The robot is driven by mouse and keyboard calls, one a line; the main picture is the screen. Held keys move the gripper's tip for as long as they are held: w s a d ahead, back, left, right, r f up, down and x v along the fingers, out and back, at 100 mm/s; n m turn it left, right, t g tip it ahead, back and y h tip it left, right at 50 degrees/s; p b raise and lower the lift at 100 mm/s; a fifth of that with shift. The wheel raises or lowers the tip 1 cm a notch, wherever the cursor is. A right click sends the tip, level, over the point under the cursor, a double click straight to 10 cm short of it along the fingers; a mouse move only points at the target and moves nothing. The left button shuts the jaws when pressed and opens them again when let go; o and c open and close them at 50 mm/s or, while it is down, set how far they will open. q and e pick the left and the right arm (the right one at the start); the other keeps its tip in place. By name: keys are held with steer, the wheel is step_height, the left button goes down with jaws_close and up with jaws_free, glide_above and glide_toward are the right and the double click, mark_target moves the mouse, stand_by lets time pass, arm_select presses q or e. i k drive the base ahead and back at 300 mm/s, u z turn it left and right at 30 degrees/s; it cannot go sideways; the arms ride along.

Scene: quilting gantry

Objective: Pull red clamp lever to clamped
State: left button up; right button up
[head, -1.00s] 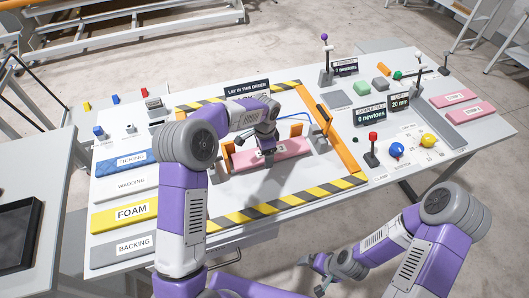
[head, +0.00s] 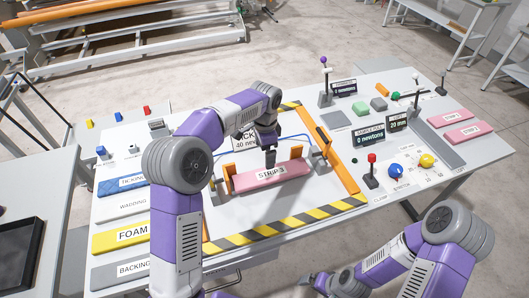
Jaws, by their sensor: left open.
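A lever with a red knob (head: 372,158) stands roughly upright on a dark base at the right part of the table, right of the striped frame. My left gripper (head: 269,158) points down just over the pink strip (head: 272,174), which lies between orange uprights, well left of the red lever. Its jaws are open; whether it touches the strip I cannot tell. My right gripper (head: 308,283) is low at the bottom of the view, away from the lever, and its jaws are too small to read.
A yellow-black striped frame (head: 290,225) surrounds the strip. Blue (head: 396,171) and yellow (head: 427,160) knobs sit right of the lever. A "0 newtons" display (head: 370,136) stands behind it. A purple-knobbed lever (head: 323,61) is farther back.

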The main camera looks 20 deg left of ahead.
mark_target(371, 157)
steer(key=k, duration=1)
